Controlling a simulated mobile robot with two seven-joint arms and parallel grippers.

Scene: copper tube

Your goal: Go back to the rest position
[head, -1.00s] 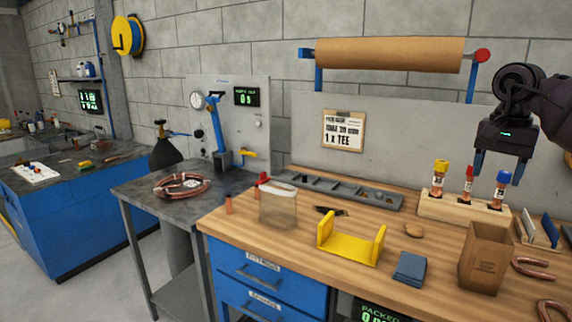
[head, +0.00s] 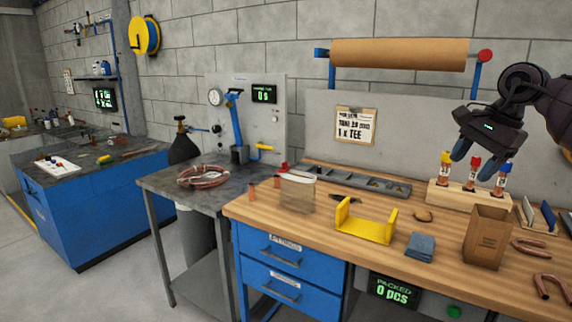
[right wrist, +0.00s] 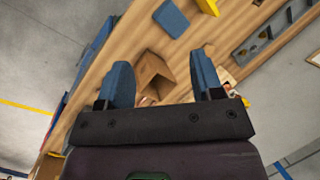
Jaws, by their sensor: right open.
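My right gripper (head: 473,152) is at the right of the head view, in front of the wooden rack (head: 450,195) with capped copper tubes as seen from the head. In the right wrist view its two blue fingers (right wrist: 161,85) stand apart with nothing between them held. Below and beyond them lies the open brown cardboard box (right wrist: 155,75), which also shows on the workbench in the head view (head: 486,238). My left gripper does not show in either view.
The wooden workbench (head: 310,228) carries a yellow bracket (head: 365,224), a blue cloth (head: 420,247), a grey tray (head: 360,184) and bent copper pieces (head: 530,247) at the right. A metal side table (head: 165,188) with a copper coil (head: 203,175) stands left of it.

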